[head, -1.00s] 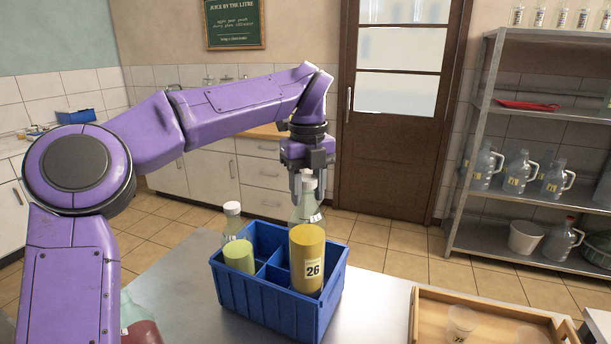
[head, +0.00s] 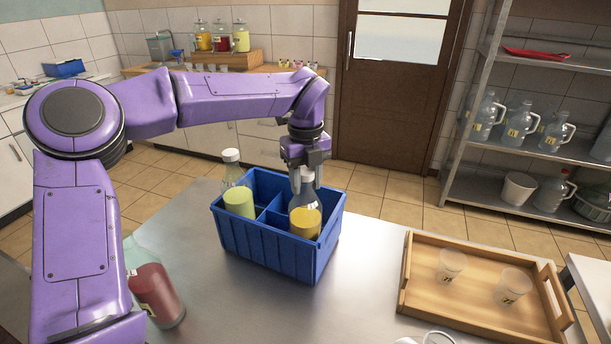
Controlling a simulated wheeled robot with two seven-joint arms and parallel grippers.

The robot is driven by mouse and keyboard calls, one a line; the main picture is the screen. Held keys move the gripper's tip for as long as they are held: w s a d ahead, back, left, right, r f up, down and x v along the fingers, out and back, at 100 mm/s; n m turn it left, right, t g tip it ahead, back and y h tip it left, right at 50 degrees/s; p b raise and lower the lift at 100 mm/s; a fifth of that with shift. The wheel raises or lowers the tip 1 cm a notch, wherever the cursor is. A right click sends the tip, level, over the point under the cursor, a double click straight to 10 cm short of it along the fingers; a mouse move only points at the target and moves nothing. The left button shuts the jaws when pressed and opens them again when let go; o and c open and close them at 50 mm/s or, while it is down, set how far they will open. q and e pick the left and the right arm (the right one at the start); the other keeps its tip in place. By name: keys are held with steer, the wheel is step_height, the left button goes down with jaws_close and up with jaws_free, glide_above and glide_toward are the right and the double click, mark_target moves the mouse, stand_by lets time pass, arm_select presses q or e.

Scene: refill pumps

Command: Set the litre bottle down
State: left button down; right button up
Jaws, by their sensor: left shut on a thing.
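The litre bottle (head: 305,222) is clear with yellow liquid in its lower part. It stands upright inside the right-hand compartment of the blue divided crate (head: 262,252), and its base is hidden behind the crate's front wall. I cannot tell whether the base touches the crate's floor. My left gripper (head: 305,182) points down from above and is shut on the bottle's neck. A second bottle (head: 238,198), with a white cap and pale green liquid, stands in the left part of the crate. My right gripper is not in view.
A bottle of red liquid (head: 155,292) stands on the steel table left of the crate, partly behind my arm. A wooden tray (head: 480,308) with two clear cups is at right. Bare table lies between crate and tray. A shelf (head: 500,208) with jugs stands behind.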

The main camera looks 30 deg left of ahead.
arm_select(q)
steer(key=c, duration=0.6)
jaws_free()
steer(key=shift+c, duration=0.2)
step_height(320, 180, up, 12)
steer(key=shift+r, duration=0.1)
